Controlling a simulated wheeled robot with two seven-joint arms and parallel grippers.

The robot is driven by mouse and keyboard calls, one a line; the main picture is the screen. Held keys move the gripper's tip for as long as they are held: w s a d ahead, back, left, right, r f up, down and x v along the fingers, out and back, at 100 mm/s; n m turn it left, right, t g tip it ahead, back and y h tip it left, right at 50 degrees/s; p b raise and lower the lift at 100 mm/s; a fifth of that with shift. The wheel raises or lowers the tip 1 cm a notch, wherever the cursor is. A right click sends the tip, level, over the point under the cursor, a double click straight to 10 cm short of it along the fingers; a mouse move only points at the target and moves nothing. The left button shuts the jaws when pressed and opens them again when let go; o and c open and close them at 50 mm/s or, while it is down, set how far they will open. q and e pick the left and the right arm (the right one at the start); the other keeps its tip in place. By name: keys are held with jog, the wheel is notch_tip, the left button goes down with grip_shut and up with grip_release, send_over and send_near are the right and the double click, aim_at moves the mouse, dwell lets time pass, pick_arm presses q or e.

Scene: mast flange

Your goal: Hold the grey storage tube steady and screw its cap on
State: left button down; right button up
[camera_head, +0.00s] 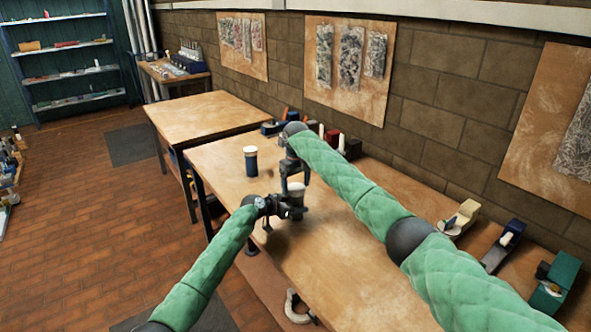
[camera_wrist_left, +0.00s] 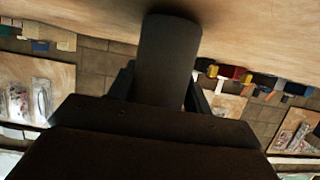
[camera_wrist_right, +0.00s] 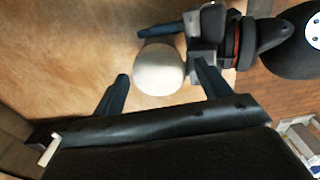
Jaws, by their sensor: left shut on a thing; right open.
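The grey storage tube (camera_head: 297,201) stands upright at the near-left part of the workbench. It also shows dark in the left wrist view (camera_wrist_left: 168,62). My left gripper (camera_head: 284,208) is shut on its side. The white cap (camera_wrist_right: 160,70) sits on top of the tube, as far as I can see; how tightly is not visible. My right gripper (camera_wrist_right: 165,84) is open just above, its two fingers on either side of the cap with gaps. In the head view the right gripper (camera_head: 294,180) points down over the tube's top.
A dark blue tube with a white cap (camera_head: 251,161) stands further back on the workbench (camera_head: 222,154). Tape dispensers (camera_head: 461,218) and small coloured items line the wall side. A second table (camera_head: 210,114) stands beyond.

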jog(key=n, duration=0.2)
jog(key=r+n, duration=0.1)
jog(key=n, duration=0.1)
jog(key=r+n, duration=0.1)
jog(key=n, duration=0.2)
jog(key=shift+w, duration=0.1)
jog(key=n, duration=0.2)
jog(key=r+n, duration=0.1)
jog(key=n, duration=0.3)
jog(key=shift+r+n, duration=0.25)
jog(key=shift+n, duration=0.15)
jog(key=n, duration=0.2)
jog(key=r+n, duration=0.1)
jog(key=n, duration=0.3)
jog(key=shift+r+n, duration=0.3)
jog(key=shift+n, duration=0.1)
jog(key=n, duration=0.3)
jog(key=r+n, duration=0.1)
jog(key=n, duration=0.2)
jog(key=shift+r+n, duration=0.2)
jog(key=shift+n, duration=0.1)
jog(key=shift+f, duration=0.1)
jog(key=shift+f, duration=3.95)
